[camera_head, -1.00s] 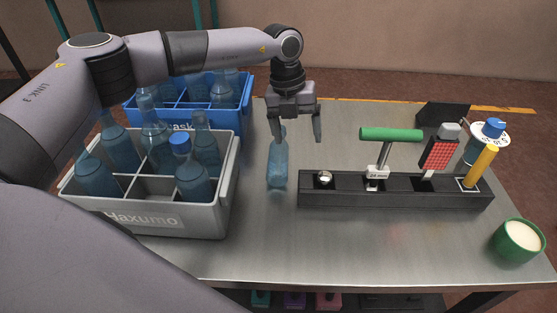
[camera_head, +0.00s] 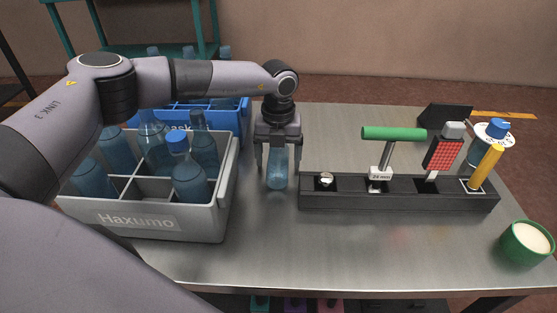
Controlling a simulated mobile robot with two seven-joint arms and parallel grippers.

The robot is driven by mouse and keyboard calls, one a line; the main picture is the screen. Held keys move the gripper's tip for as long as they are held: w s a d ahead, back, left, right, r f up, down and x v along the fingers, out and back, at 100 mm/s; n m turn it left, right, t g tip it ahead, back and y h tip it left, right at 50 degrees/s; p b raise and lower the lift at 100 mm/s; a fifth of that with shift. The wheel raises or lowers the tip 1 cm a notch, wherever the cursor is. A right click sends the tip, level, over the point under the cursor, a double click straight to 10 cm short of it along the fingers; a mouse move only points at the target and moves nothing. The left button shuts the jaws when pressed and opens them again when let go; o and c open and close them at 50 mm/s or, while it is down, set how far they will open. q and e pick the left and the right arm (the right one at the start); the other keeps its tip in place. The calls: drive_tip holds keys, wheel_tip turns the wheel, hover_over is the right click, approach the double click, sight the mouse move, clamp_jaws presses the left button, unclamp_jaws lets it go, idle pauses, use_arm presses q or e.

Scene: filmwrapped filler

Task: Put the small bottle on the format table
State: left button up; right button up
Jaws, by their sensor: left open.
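A small blue see-through bottle (camera_head: 278,178) stands on the steel table (camera_head: 275,245), between the grey crate and the black tool holder. My left gripper (camera_head: 278,172) is open and points down over the bottle, with one finger on each side of it. The gripper body hides the bottle's neck and top. I cannot tell whether the fingers touch the glass. My right gripper is not in view.
A grey crate (camera_head: 155,222) with several bottles stands left; a blue crate (camera_head: 240,118) stands behind it. Right are a black holder (camera_head: 400,201) with a green-handled tool (camera_head: 393,133) and brush (camera_head: 443,154), and a green cup (camera_head: 527,243). The front table area is clear.

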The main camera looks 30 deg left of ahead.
use_arm(q)
drive_tip(key=c, duration=1.2)
drive_tip(key=shift+r, duration=0.1)
